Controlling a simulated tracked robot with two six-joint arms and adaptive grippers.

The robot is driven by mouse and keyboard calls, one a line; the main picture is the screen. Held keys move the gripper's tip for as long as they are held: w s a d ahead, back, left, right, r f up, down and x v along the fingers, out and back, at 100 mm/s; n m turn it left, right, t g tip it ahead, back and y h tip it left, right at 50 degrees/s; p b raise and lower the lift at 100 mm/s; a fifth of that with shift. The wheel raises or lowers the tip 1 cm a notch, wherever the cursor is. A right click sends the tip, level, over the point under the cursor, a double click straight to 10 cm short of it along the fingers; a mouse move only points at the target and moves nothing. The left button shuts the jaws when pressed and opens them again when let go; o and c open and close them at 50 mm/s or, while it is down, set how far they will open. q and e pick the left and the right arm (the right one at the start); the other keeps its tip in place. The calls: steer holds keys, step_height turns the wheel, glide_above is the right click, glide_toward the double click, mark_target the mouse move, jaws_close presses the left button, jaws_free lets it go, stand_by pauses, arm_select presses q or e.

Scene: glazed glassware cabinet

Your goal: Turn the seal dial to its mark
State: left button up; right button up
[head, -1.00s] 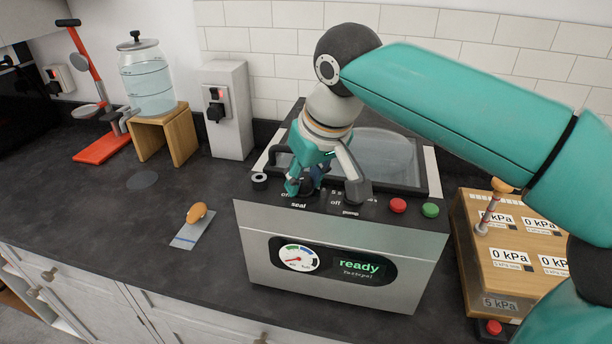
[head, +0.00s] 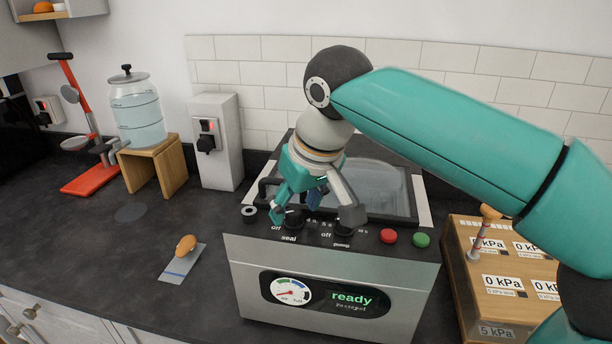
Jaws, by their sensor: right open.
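The seal dial (head: 295,218) is a dark knob on the front panel of the steel machine (head: 325,255), above the word "seal". Part of it is hidden behind my right gripper. My right gripper (head: 314,214) points down over the panel, open, with one teal finger just left of the dial and a grey finger out to the right, above the pump knob (head: 343,230). Whether a finger touches the dial I cannot tell. The dial's mark is too small to make out. My left gripper is out of view.
A red button (head: 388,236) and a green button (head: 421,240) sit right of the knobs. The display (head: 351,299) reads "ready". A wooden box with kPa labels (head: 490,265) stands at right. The counter at left is mostly clear around a small card (head: 181,266).

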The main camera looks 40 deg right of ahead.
steer(key=v, duration=1)
steer(key=shift+r, duration=0.1)
